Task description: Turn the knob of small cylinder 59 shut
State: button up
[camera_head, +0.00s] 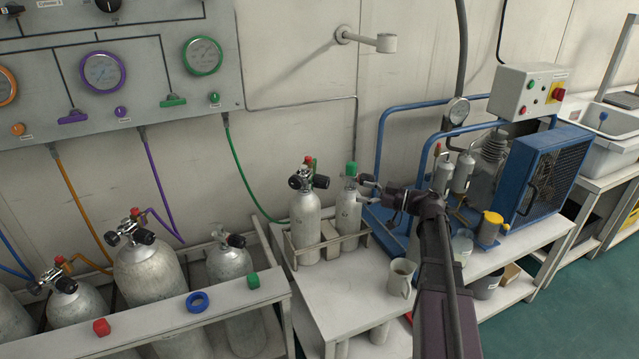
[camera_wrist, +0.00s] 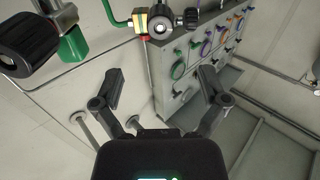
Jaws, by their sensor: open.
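Two small grey cylinders stand side by side in a rack on the white bench in the head view. The left one (camera_head: 305,225) has a valve with black knobs and a green hose near it. The right one (camera_head: 348,212) has a green cap (camera_head: 351,168) and a dark knob (camera_head: 367,179) on its right. No number is readable, so I cannot tell which is 59. My gripper (camera_head: 372,193) is just right of the right cylinder. In the wrist view my gripper (camera_wrist: 163,85) is open and empty, with a large black knob (camera_wrist: 27,45) and green cap (camera_wrist: 73,46) at upper left.
A white mug (camera_head: 400,277) stands on the bench before the rack (camera_head: 330,244). A blue-framed compressor (camera_head: 545,175) is to the right. Larger cylinders (camera_head: 150,275) stand at left behind a white rail. The gauge panel (camera_head: 130,70) is on the wall.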

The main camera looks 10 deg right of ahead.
aim_at(328, 184)
jog(key=x, duration=1.3)
jog(key=shift+a, duration=0.2)
jog(key=c, duration=1.2)
